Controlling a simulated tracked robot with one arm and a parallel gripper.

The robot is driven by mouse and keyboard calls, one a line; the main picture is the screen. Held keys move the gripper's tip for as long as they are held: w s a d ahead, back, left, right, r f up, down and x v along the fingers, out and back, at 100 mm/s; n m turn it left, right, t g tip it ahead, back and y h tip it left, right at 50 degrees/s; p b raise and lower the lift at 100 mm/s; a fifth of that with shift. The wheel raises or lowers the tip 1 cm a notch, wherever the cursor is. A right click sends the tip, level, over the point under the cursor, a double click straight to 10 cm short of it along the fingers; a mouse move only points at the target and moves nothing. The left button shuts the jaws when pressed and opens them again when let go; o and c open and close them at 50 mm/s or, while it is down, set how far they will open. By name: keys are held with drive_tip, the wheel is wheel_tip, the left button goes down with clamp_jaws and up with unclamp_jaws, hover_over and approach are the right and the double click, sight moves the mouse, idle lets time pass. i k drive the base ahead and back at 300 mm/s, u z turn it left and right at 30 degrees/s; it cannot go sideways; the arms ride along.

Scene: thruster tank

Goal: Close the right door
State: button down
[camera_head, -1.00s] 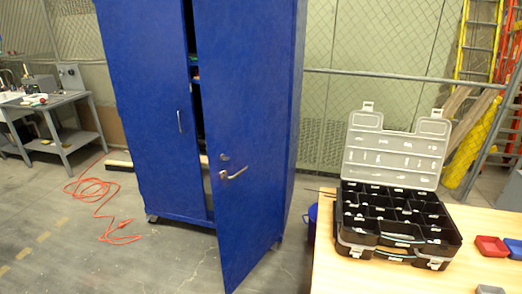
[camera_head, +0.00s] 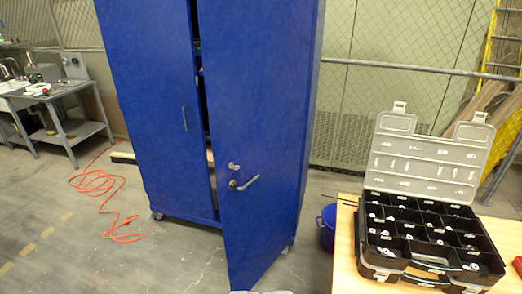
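The blue cabinet's right door (camera_head: 258,110) stands ajar, swung out towards me, with its lower free corner out over the floor. A metal lever handle (camera_head: 244,183) with a lock above it sits near the door's left edge. The left door (camera_head: 155,110) looks shut and has a slim vertical handle (camera_head: 185,118). A dark gap between the doors shows a little of the shelves inside. My gripper cannot be made out. A pale sliver at the bottom edge below the door is too small to identify.
A wooden table (camera_head: 345,255) at right carries an open black organizer case (camera_head: 430,245). A blue bucket (camera_head: 327,228) stands between cabinet and table. An orange cable (camera_head: 100,185) lies on the floor at left, near a grey workbench (camera_head: 75,130). Floor in front of the left door is clear.

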sight(256, 54)
drive_tip(key=k, duration=1)
drive_tip(key=z, duration=0.65)
drive_tip(key=i, duration=2)
drive_tip(key=u, duration=0.8)
